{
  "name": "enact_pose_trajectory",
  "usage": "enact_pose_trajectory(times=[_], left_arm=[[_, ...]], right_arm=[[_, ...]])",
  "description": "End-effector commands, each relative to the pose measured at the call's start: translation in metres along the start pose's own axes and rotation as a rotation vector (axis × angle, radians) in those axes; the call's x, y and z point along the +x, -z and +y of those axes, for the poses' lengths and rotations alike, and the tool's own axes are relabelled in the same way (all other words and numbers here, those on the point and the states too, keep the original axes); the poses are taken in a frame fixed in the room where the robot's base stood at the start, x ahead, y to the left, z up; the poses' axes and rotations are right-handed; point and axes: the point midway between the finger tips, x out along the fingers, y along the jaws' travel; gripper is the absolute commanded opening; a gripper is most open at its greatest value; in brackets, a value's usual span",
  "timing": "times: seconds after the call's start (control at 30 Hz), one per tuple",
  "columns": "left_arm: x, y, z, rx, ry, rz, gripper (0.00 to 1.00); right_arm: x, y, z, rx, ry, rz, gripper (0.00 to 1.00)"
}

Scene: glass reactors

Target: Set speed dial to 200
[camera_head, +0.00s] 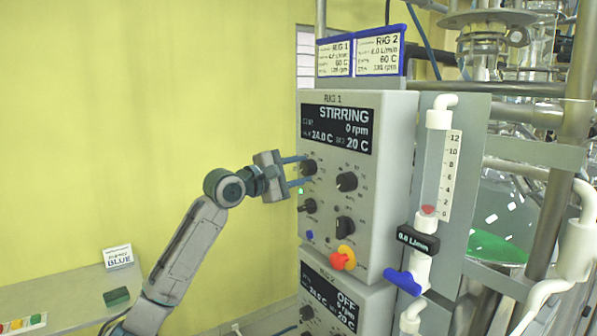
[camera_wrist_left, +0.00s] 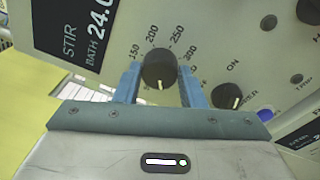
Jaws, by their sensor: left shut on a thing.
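The speed dial (camera_head: 309,167) is a black round knob at the upper left of the upper control box's front. In the left wrist view the dial (camera_wrist_left: 158,66) has marks 150, 200, 250 and 300 around its top. Its pale pointer line is at the picture's lower side, away from the 200 mark (camera_wrist_left: 152,33). My left gripper (camera_head: 301,171) is shut on the dial, with one blue finger on each side; the fingers show in the left wrist view too (camera_wrist_left: 161,82). The display (camera_head: 339,130) reads STIRRING, 0 rpm. My right gripper is not in view.
Other black knobs (camera_head: 346,181) and a red-and-yellow emergency button (camera_head: 343,258) are on the same panel. A second box (camera_head: 349,300) reading OFF is below. A flow meter tube (camera_head: 432,170) stands to the right. The yellow wall side at left is open.

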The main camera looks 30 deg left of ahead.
Motion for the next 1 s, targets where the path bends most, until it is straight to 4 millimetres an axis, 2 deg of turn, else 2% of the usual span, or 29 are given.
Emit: enact_pose_trajectory(times=[1.0], left_arm=[[0.000, 0.004, -0.005, 0.955, -0.066, -0.045, 0.14]], right_arm=[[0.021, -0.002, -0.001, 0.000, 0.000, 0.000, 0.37]])
